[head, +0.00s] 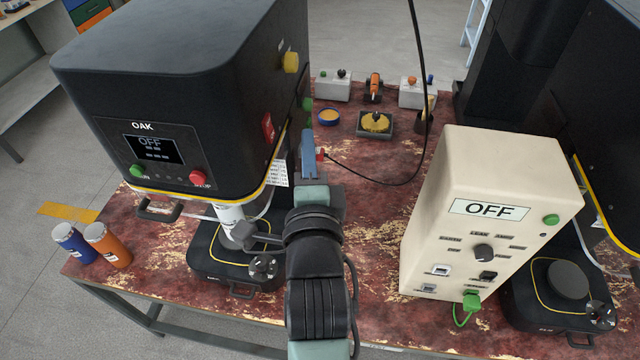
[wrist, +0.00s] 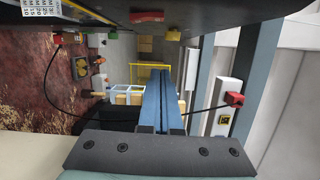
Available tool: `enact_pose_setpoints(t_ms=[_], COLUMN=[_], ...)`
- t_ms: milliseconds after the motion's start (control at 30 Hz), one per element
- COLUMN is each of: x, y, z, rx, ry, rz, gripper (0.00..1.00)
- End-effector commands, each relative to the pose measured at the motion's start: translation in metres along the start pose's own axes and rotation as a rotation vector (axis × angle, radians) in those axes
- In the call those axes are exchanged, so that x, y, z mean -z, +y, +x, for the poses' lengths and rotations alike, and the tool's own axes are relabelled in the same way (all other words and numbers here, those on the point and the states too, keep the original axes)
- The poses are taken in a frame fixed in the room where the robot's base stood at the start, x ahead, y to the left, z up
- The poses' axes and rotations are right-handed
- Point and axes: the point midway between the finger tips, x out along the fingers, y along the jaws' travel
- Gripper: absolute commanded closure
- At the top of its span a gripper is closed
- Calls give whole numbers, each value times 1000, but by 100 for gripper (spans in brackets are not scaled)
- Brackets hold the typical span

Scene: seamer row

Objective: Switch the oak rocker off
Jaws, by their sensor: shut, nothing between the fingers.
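The oak seamer (head: 170,95) is the large black machine at left in the head view, labelled OAK; its display (head: 152,148) reads OFF. A red rocker (head: 268,127) sits on its right side face; which way it is tipped is too small to tell. A red piece that looks like this rocker (wrist: 147,17) shows at the top of the wrist view. My gripper (head: 308,155) is beside that face, to the right of and a little below the rocker, apart from it. Its blue fingers (wrist: 162,98) are together with nothing between them.
A cream box (head: 490,215) reading OFF stands on the right of the worn red table (head: 350,155). A black cable (head: 410,165) hangs beyond my gripper, ending at a red plug (head: 320,154). Blue and orange canisters (head: 108,245) stand at left. A yellow button (head: 291,62) sits above the rocker.

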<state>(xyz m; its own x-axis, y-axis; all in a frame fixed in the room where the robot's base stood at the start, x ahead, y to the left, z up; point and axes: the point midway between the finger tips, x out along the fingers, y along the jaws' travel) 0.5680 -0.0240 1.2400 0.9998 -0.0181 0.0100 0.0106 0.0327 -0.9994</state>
Motion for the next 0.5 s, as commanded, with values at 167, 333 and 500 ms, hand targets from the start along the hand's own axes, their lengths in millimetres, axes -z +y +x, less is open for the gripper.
enact_pose_setpoints(t_ms=[167, 333, 500], x=[0, 0, 0], y=[3, 1, -2], z=[-35, -58, -69], rx=[-1, -1, 0], ry=[-1, 0, -1], rz=[1, 0, 0], gripper=[100, 100, 100])
